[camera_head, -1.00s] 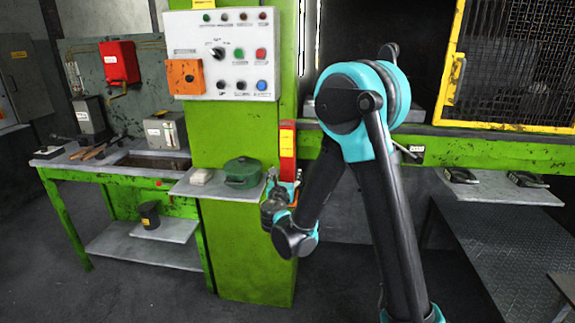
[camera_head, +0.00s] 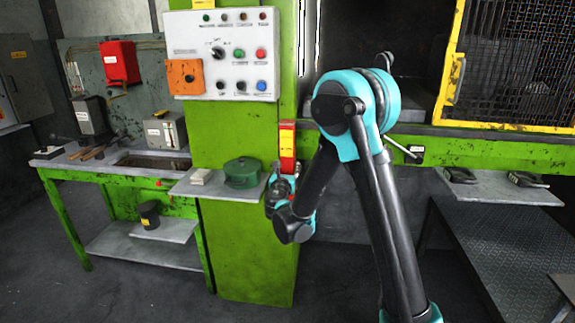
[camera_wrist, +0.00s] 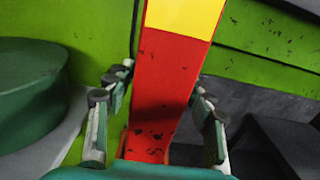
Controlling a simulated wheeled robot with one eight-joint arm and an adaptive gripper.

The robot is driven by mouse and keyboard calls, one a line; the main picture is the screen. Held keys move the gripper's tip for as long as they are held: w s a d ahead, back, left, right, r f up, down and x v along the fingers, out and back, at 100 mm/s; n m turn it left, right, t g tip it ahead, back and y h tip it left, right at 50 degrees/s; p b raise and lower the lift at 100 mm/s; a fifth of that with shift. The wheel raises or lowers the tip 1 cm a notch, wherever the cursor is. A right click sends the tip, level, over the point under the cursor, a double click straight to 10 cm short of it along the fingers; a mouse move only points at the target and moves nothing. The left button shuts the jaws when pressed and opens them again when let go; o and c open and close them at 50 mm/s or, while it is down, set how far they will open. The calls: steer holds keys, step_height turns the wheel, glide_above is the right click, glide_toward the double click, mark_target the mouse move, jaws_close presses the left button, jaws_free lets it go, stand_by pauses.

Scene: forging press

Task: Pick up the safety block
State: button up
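The safety block, an upright red block with a yellow section (camera_head: 287,140), stands against the right side of the green press column. It also fills the middle of the wrist view (camera_wrist: 170,70), with its yellow part at the top and its red part below. My gripper (camera_head: 283,183) is at the block's lower part in the head view. In the wrist view my gripper (camera_wrist: 162,82) has one finger on each side of the red part, with narrow gaps showing. My gripper hides the block's lower end in the head view.
A grey shelf (camera_head: 208,188) with a round green object (camera_head: 242,172) is close to the left of my gripper. The control panel (camera_head: 222,52) is above. The green press beam (camera_head: 470,148) runs to the right, with a grey ledge (camera_head: 500,188) below it.

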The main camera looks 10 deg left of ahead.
jaws_close()
steer(key=shift+r, duration=0.1)
stand_by(0.3)
